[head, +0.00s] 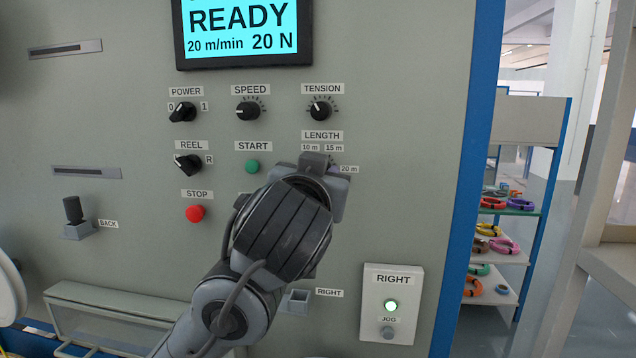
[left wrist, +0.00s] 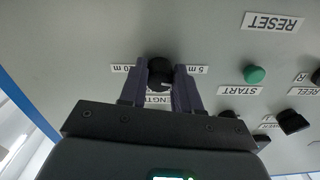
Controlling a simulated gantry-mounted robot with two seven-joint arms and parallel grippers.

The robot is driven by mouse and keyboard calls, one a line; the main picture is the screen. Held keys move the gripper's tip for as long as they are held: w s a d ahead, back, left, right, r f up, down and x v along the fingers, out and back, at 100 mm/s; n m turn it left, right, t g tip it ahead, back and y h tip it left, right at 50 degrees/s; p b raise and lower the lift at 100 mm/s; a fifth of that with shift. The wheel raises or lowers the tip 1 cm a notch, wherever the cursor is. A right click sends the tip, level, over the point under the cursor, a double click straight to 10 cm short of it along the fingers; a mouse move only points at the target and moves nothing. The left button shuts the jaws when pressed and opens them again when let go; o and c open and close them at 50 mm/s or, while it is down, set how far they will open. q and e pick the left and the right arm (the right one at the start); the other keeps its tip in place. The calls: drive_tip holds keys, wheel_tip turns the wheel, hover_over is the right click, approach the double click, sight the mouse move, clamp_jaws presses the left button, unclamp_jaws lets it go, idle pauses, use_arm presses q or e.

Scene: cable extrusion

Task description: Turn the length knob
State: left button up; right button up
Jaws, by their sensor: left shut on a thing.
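The length knob (left wrist: 159,66) is a round black knob on the grey control panel (head: 400,150). In the left wrist view it sits between the two fingers of my left gripper (left wrist: 160,80), which are shut on it. In the head view my left gripper (head: 318,172) covers the knob, just below the LENGTH label (head: 322,135). The labels 10 m (head: 310,147), 15 m (head: 334,147) and 20 m (head: 349,169) show around it. The knob's pointer is not clear. My right gripper is not in view.
Above are the tension knob (head: 320,109), speed knob (head: 247,110) and a READY screen (head: 243,32). The green start button (head: 252,166) and red stop button (head: 195,213) are to the left. A RIGHT jog box (head: 392,304) is lower right. My left arm hides some panel.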

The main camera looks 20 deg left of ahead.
use_arm(q)
drive_tip(key=shift+n+b, duration=0.3)
drive_tip(key=shift+n, duration=0.6)
drive_tip(key=o, duration=1)
drive_tip(key=p+v, duration=0.1)
drive_tip(key=v, duration=0.9)
drive_tip(key=shift+s+d+p, duration=0.1)
drive_tip(key=shift+s+p, duration=0.25)
drive_tip(key=shift+s, duration=0.05)
